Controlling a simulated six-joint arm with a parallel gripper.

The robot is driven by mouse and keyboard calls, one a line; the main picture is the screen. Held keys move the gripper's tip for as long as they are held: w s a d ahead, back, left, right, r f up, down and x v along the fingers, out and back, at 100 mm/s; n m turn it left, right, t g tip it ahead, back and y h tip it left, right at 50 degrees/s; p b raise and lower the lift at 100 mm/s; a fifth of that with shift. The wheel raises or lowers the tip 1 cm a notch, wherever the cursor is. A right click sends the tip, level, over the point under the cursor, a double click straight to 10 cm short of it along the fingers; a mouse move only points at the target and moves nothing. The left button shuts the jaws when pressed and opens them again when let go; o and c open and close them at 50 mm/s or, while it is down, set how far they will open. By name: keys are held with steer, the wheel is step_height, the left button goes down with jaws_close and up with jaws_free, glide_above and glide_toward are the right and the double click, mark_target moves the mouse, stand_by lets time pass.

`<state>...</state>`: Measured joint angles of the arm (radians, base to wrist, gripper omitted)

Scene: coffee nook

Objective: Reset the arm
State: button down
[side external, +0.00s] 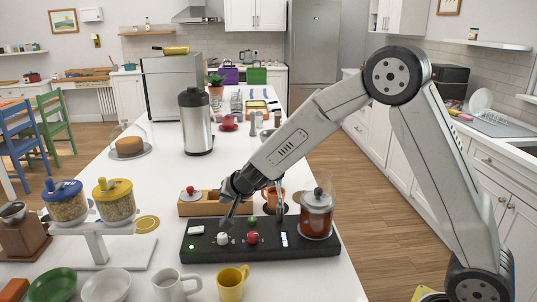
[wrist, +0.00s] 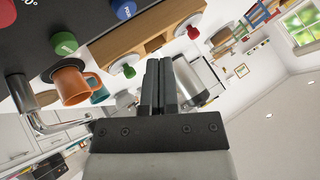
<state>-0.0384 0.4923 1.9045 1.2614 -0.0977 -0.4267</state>
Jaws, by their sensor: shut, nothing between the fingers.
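My gripper (side external: 229,218) is shut and empty, over the left part of a black control panel (side external: 203,249) on the white counter. Its dark fingers lie together in the wrist view (wrist: 158,70). In the side view the fingertips appear close to a white knob (side external: 222,239) and a red knob (side external: 252,238); I cannot tell whether they touch. A green knob (side external: 252,220) sits behind these.
A glass pot of brown liquid (side external: 317,215) stands at the panel's right end. A wooden box (side external: 188,209) and an orange mug (side external: 273,196) are behind the panel. Two mugs (side external: 172,287) (side external: 233,283) stand in front. A tall steel canister (side external: 197,125) stands farther back.

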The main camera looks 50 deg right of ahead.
steer(key=s+f+n+g, duration=0.3)
steer(key=s+n+g, duration=0.3)
steer(key=s, duration=2.1)
steer(key=n, duration=0.3)
steer(key=shift+d+f+n+y, duration=0.2)
steer(key=shift+d+n+y, duration=0.1)
steer(key=shift+y, duration=0.1)
stand_by(1.3)
